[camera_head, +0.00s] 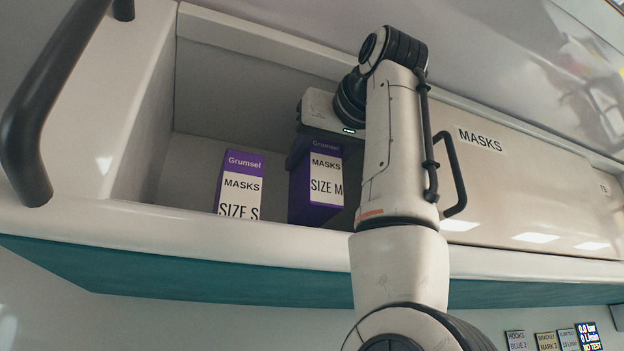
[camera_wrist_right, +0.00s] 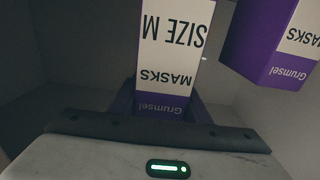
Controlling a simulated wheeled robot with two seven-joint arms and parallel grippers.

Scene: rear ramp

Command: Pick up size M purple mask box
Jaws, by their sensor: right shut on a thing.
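The size M purple mask box (camera_head: 317,186) is in the open overhead cabinet, with its white "SIZE M" label facing out. My right gripper (camera_head: 303,150) reaches in from above and is shut on the upper part of this box. In the right wrist view the size M box (camera_wrist_right: 172,55) appears upside down between the fingers of my right gripper (camera_wrist_right: 165,105). Whether the box's base touches the shelf is hard to tell. My left gripper is not in view.
A size S purple mask box (camera_head: 239,186) stands to the left, apart from the size M box; it also shows in the right wrist view (camera_wrist_right: 270,40). The cabinet's front lip (camera_head: 200,222) runs below. A sliding door (camera_head: 530,190) labelled MASKS with a black handle (camera_head: 452,175) is at right.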

